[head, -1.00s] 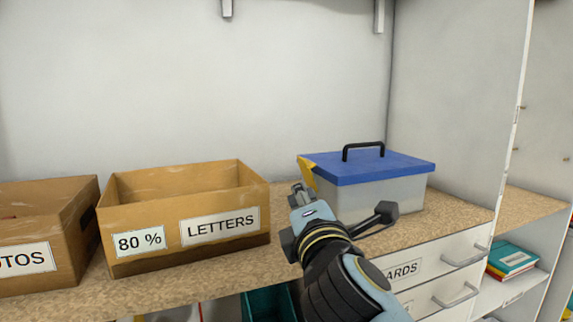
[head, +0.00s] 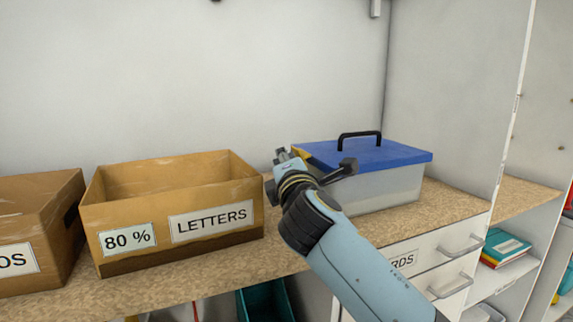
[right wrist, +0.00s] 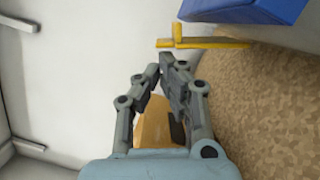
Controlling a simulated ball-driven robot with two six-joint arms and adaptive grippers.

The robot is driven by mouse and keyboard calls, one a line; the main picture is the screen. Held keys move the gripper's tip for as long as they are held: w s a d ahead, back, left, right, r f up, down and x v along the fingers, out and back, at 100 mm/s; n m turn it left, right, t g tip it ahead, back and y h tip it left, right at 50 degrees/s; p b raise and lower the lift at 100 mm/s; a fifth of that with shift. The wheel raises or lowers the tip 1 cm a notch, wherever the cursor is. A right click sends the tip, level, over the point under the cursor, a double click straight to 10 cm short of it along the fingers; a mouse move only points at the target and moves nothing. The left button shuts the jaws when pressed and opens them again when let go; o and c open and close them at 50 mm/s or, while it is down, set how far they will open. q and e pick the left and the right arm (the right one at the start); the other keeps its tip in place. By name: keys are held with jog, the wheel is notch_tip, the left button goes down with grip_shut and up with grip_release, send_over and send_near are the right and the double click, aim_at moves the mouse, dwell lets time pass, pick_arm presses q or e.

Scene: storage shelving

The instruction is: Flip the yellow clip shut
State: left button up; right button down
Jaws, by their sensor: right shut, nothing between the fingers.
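The clip is yellow (head: 302,153) and sits at the left end of a box with a blue lid (head: 395,154). In the head view my gripper and wrist cover most of it. In the right wrist view the clip (right wrist: 215,43) is a thin yellow bar with a short tab, beside the blue lid (right wrist: 240,9); I cannot tell how far it stands off the box wall. My right gripper (head: 281,155) is shut and empty, just left of the clip. In the wrist view its fingertips (right wrist: 162,68) are near the bar, with a small gap showing. My left gripper is out of view.
The box has a translucent body (head: 395,188) and a black handle (head: 360,140). An open cardboard box labelled LETTERS (head: 150,220) stands to the left, with another cardboard box (head: 25,225) beyond it. Bare shelf (head: 450,205) lies in front; a partition (head: 450,100) stands to the right.

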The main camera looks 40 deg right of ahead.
aim_at(297, 149)
jog(key=d+m+p, duration=0.1)
jog(key=r+m+p, duration=0.1)
jog(key=d+r+m+p, duration=0.1)
jog(key=shift+s+d+g, duration=0.3)
jog(key=shift+g, duration=0.1)
dwell(0.4)
